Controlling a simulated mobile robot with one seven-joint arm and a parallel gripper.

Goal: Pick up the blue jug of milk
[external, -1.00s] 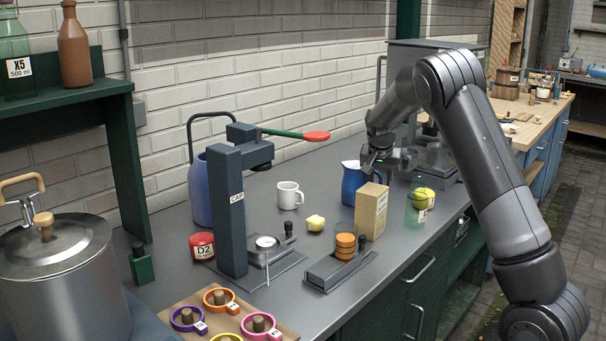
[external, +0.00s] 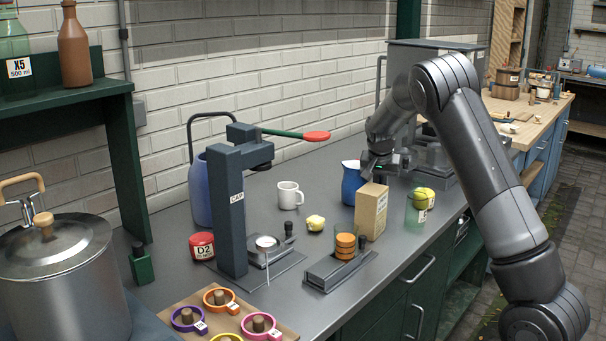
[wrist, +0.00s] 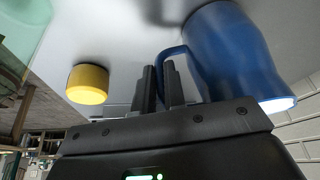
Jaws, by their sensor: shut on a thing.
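The blue jug (external: 350,186) stands upright on the grey counter, with a white opening at its top. My gripper (external: 378,170) is at the jug's right side, partly behind the cardboard box. In the wrist view the blue jug (wrist: 232,50) fills the upper right, its handle reaching toward my fingers. My gripper (wrist: 160,82) is shut on the jug's handle, with one dark finger on each side of it. The jug's lower part is partly hidden by the box in the external view.
A cardboard box (external: 371,212) stands just in front of the jug. A green glass (external: 415,212) with yellow-green fruit is to its right. A white mug (external: 289,196), a lemon (external: 315,223) and a capping press (external: 230,215) are to the left. A yellow cylinder (wrist: 88,84) shows near my gripper.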

